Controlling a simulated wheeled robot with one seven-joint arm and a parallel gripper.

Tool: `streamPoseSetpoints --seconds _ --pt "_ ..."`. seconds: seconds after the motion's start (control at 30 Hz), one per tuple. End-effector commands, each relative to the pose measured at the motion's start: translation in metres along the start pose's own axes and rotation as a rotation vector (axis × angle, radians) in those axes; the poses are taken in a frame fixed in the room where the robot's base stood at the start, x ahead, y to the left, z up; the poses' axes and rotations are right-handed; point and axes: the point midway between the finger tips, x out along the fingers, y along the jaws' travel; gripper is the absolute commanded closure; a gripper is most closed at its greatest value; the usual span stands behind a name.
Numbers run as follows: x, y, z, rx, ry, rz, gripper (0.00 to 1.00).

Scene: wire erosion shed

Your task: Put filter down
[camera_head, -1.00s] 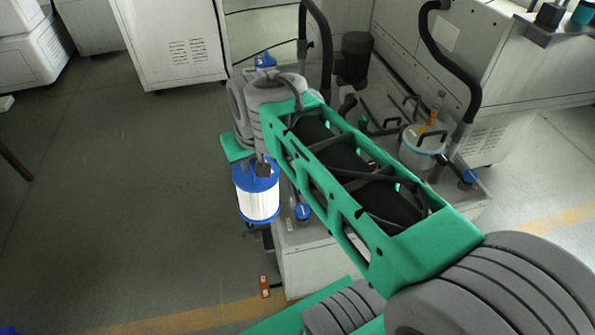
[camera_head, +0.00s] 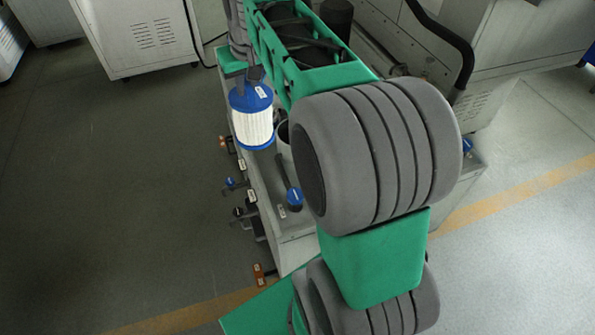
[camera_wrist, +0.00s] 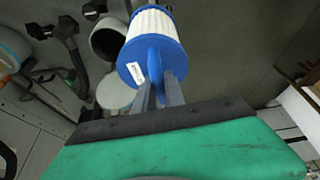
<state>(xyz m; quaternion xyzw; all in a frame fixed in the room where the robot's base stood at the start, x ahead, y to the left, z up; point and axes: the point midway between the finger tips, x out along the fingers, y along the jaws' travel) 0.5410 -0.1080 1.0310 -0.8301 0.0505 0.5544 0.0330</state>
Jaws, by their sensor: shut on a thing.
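The filter (camera_head: 251,125) is a white pleated cylinder with blue end caps. It hangs upright below my gripper (camera_head: 249,80) in the head view, over the left edge of the grey machine unit. In the wrist view the filter (camera_wrist: 153,25) is in front of my gripper (camera_wrist: 160,88). The two fingers are shut on the fin of its blue cap (camera_wrist: 143,62), which bears a small white label. Whether the filter's far end touches anything is hidden.
A grey open pipe or cup (camera_head: 284,140) stands close to the filter's right; its round dark opening (camera_wrist: 107,42) shows in the wrist view. Valves with blue and black handles (camera_head: 238,184) stick out from the unit's left side. The floor (camera_head: 120,180) at left is clear.

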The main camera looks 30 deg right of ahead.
Motion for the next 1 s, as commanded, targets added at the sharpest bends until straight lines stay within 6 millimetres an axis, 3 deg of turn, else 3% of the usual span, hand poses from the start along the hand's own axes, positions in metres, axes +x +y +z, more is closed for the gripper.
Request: streamPoseSetpoints --seconds 0.2,0.5,0.77,1.0 --pt "0.033 0.070 -0.033 0.058 0.003 0.031 1.00" --pt "0.060 0.143 -0.052 0.103 0.002 0.060 1.00" --pt "0.072 0.166 -0.054 0.115 0.001 0.069 1.00" --pt "0.124 0.165 -0.031 0.115 -0.002 0.068 1.00"
